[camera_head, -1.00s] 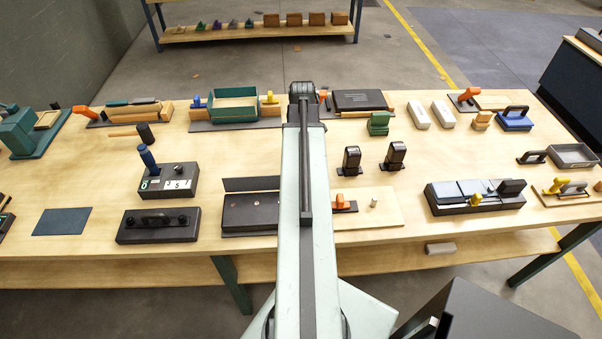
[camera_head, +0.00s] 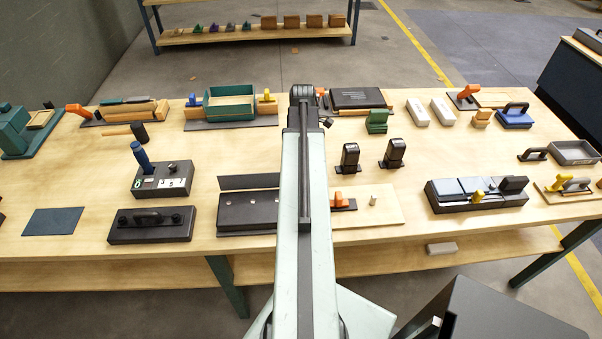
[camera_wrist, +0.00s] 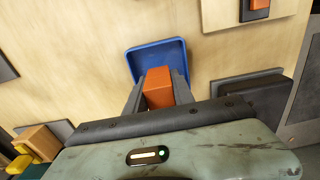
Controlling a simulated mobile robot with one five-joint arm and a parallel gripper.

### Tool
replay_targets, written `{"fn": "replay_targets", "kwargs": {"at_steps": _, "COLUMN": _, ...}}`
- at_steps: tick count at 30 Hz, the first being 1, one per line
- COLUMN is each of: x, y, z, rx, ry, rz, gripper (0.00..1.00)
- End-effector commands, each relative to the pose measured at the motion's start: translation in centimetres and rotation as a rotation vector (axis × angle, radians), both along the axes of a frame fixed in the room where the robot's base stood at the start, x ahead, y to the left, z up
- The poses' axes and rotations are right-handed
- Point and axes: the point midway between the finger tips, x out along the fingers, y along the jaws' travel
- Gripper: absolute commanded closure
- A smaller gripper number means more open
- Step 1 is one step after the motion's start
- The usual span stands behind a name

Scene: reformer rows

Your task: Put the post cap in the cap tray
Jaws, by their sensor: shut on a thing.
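In the wrist view my gripper (camera_wrist: 158,92) is shut on an orange block (camera_wrist: 158,86), which I take to be the post cap. The fingers press on its left and right sides. A blue tray with a raised rim (camera_wrist: 134,60), which I take to be the cap tray, lies on the wooden table just beyond the fingers. The held cap overlaps the tray's near part in this view. I cannot tell its height over the tray or whether it touches. In the head view my arm hides the gripper, cap and blue tray.
A pale board (camera_head: 375,215) with a small post (camera_head: 373,200) and an orange-handled piece (camera_head: 338,200) lies right of my arm. Two black stamps (camera_head: 394,153) stand behind it. A dark slab (camera_head: 246,212) lies to the left. Bare tabletop (camera_head: 240,155) shows left of my arm.

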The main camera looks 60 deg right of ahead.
Motion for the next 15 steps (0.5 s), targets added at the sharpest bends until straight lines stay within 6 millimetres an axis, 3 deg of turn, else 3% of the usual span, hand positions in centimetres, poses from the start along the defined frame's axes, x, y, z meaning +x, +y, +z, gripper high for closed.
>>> {"fn": "replay_targets", "kwargs": {"at_steps": 2, "x": 0.0, "y": 0.0, "z": -0.1, "rx": 0.0, "ry": 0.0, "rz": -0.001, "gripper": 1.0}}
{"fn": "replay_targets", "kwargs": {"at_steps": 9, "x": 0.0, "y": 0.0, "z": -3.9, "rx": 0.0, "ry": 0.0, "rz": -0.001, "gripper": 1.0}}
{"fn": "replay_targets", "kwargs": {"at_steps": 15, "x": 0.0, "y": 0.0, "z": -3.5, "rx": 0.0, "ry": 0.0, "rz": -0.002, "gripper": 1.0}}
